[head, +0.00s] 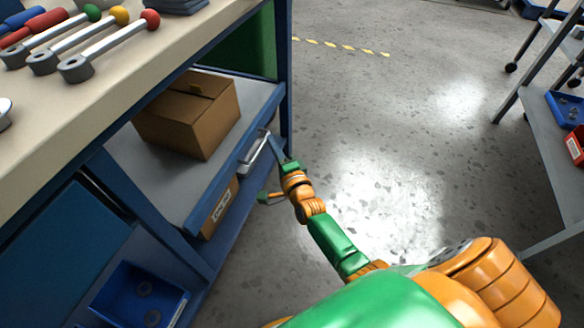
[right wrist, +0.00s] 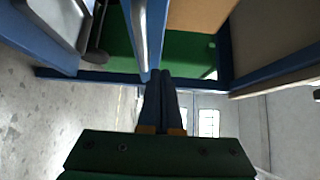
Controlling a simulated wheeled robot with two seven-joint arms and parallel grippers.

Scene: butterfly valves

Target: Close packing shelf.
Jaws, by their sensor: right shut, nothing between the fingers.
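The packing shelf (head: 182,190) is a grey tray with a blue front edge under the bench top in the head view. It appears to stick out past the top, but I cannot tell how far. A brown cardboard box (head: 180,128) stands on it. A silver bar handle (head: 254,157) is on its front. My right gripper (head: 271,140) is shut and empty beside the handle's right end, near the front edge. In the right wrist view, its dark fingertips (right wrist: 163,74) are close to the blue edge and a metal bar (right wrist: 142,38); contact is unclear. My left gripper is out of view.
Tools with coloured ball ends (head: 110,47) lie on the bench top. A lower box (head: 218,208) and a blue bin (head: 140,295) sit below. A blue bench leg (head: 288,70) is near my gripper. Open floor (head: 400,130) lies right, with a cart (head: 545,125) beyond.

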